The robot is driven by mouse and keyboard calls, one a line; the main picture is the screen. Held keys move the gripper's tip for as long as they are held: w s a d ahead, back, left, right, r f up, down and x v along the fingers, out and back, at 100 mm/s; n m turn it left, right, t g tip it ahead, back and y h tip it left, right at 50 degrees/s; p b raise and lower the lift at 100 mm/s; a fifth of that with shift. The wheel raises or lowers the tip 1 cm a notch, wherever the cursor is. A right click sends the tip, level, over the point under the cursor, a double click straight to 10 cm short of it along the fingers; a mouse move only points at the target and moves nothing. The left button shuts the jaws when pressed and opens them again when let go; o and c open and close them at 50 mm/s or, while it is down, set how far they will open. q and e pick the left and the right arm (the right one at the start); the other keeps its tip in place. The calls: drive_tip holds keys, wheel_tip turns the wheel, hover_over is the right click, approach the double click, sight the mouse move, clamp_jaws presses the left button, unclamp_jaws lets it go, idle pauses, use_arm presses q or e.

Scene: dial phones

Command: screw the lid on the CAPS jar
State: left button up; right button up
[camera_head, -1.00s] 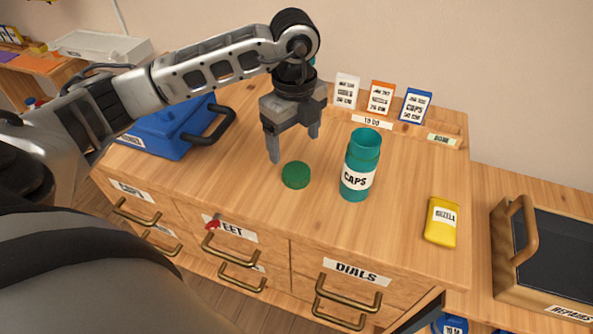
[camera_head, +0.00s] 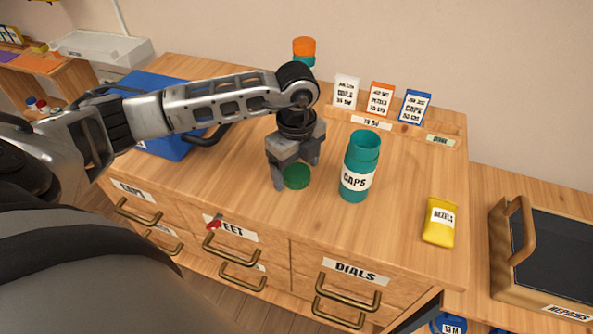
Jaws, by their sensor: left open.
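The teal CAPS jar (camera_head: 359,166) stands upright and uncovered on the wooden cabinet top, its open mouth showing. The green lid (camera_head: 297,177) lies flat on the wood to the left of the jar, apart from it. My left gripper (camera_head: 297,182) is open and points down at the lid, with one finger on the lid's left and the other behind its right side. I cannot tell whether the fingers touch the lid. My right gripper is not in view.
A blue case (camera_head: 160,145) sits at the left, partly behind my left arm. Small cards (camera_head: 380,98) stand in a rack at the back. A yellow packet (camera_head: 440,222) lies to the right. A jar with an orange lid (camera_head: 304,47) stands behind my left arm.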

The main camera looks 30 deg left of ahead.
sight(298, 172)
use_arm(q)
drive_tip(key=shift+c, duration=0.4)
drive_tip(key=c, duration=1)
drive_tip(key=shift+r, duration=0.55)
wheel_tip(298, 172, up, 2)
drive_tip(key=shift+d+r, duration=0.1)
drive_tip(key=shift+r, duration=0.15)
drive_tip(key=shift+s+d+r+b, duration=0.1)
drive_tip(key=shift+s+d+r, duration=0.75)
drive_tip(key=shift+d+r, duration=1)
drive_tip(key=shift+s+d+r+b, duration=0.15)
drive_tip(key=shift+s+d+r, duration=0.95)
drive_tip(key=shift+d, duration=1.35)
drive_tip(key=shift+s+d+r+b, duration=0.1)
drive_tip(key=shift+s+d+r, duration=0.55)
drive_tip(key=shift+d+r, duration=1.3)
drive_tip(key=shift+d+f, duration=0.15)
drive_tip(key=shift+f, duration=0.05)
